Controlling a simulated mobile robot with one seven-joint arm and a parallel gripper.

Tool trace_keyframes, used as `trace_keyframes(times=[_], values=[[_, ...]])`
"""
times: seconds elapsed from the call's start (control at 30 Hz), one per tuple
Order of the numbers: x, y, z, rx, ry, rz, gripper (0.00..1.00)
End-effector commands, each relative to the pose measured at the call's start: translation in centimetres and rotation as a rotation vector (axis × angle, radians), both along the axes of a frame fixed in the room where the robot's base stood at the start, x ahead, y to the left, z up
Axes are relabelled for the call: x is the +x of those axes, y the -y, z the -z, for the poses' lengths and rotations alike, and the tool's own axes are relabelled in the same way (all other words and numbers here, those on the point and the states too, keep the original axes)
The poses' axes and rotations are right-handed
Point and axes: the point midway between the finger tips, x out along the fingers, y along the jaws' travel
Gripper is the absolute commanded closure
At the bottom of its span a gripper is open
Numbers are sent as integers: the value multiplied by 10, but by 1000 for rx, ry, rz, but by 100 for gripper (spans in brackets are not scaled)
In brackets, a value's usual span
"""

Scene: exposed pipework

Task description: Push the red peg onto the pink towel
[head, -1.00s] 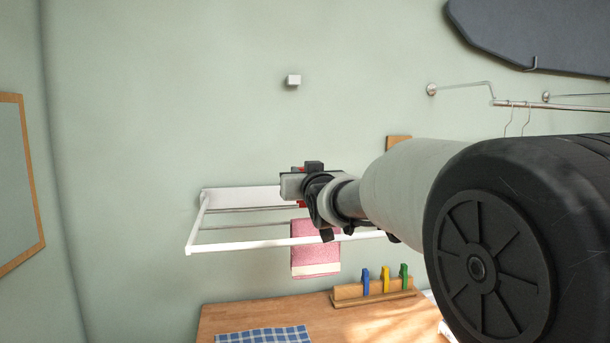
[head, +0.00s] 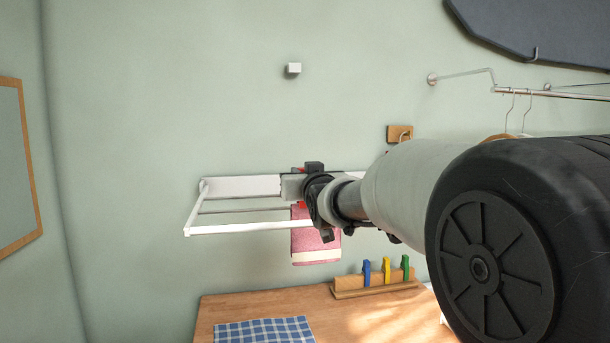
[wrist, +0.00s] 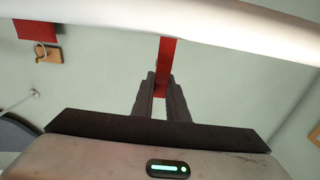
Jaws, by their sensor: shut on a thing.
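The pink towel (head: 316,246) hangs over the white wall rack (head: 250,229), its pale-banded lower end showing below the front bar. My gripper (head: 290,187) is in front of the rack, above the towel in the picture. The red peg (wrist: 167,52) shows in the wrist view as a narrow red strip between and beyond the fingertips of my gripper (wrist: 157,84), which is shut on it. In the head view only small red parts (head: 301,204) show beside the gripper. Whether the peg touches the towel cannot be told.
A white rail (wrist: 200,20) crosses the top of the wrist view, close to the peg. A wooden wall hook (head: 399,133) is to the right. A wooden table (head: 350,320) below carries a blue checked cloth (head: 264,330) and a stand with coloured pegs (head: 374,280).

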Motion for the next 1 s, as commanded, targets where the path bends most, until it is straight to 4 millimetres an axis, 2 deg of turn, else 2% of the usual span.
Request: trace_keyframes(times=[1.0], values=[[0,0,19,0,0,0,100]])
